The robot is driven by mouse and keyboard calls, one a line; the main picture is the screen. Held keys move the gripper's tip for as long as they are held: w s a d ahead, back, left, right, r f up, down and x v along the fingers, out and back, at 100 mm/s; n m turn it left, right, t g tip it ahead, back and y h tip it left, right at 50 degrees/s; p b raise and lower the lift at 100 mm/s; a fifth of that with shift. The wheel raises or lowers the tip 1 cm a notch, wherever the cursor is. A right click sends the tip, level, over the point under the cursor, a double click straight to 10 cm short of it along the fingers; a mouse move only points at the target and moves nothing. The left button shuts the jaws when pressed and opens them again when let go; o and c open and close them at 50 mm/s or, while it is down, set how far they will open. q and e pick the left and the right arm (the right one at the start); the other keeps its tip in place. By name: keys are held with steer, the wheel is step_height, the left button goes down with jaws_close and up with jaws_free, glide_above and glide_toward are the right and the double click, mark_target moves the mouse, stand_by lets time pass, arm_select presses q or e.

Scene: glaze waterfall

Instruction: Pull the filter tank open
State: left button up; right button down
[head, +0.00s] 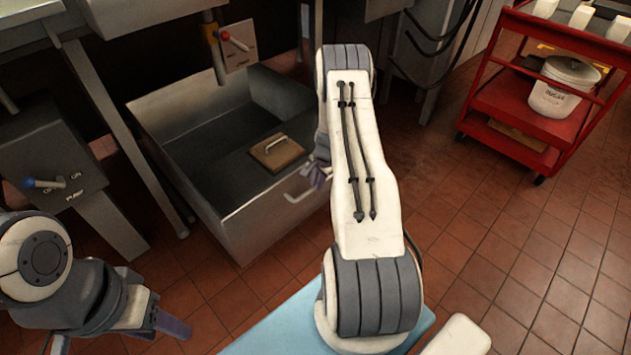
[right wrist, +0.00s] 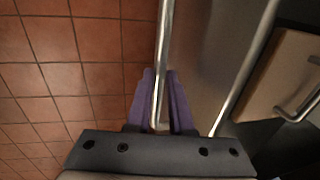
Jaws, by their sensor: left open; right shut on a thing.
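The filter tank (head: 262,228) is a grey metal box on the floor, standing out from under the equipment with its inside in view. Its bar handle (head: 291,198) is on the front wall, partly hidden by my right arm. My right gripper (head: 318,174) is at this handle. In the right wrist view, the purple fingers of the right gripper (right wrist: 160,85) are shut on the handle bar (right wrist: 164,40), one on each side. A wooden block with a metal handle (head: 277,152) lies inside the tank. My left gripper (head: 162,315) is open and empty, away from the tank at lower left.
A panel with a red lever (head: 235,42) hangs above the tank's back. A blue pump lever (head: 42,184) is at left. A red cart (head: 540,90) with a white bucket (head: 562,90) stands at the upper right. The tiled floor (head: 470,230) right of my right arm is clear.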

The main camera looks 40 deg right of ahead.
steer(key=shift+s+a+f, duration=0.2)
steer(key=shift+s, duration=0.35)
steer(key=c, duration=0.8)
jaws_free()
steer(key=shift+w+r, duration=0.1)
steer(key=shift+w, duration=0.05)
steer(key=shift+d, duration=0.1)
step_height(320, 180, up, 10)
steer(key=s+p, duration=0.2)
steer(key=p, duration=0.2)
steer(key=shift+r, duration=0.1)
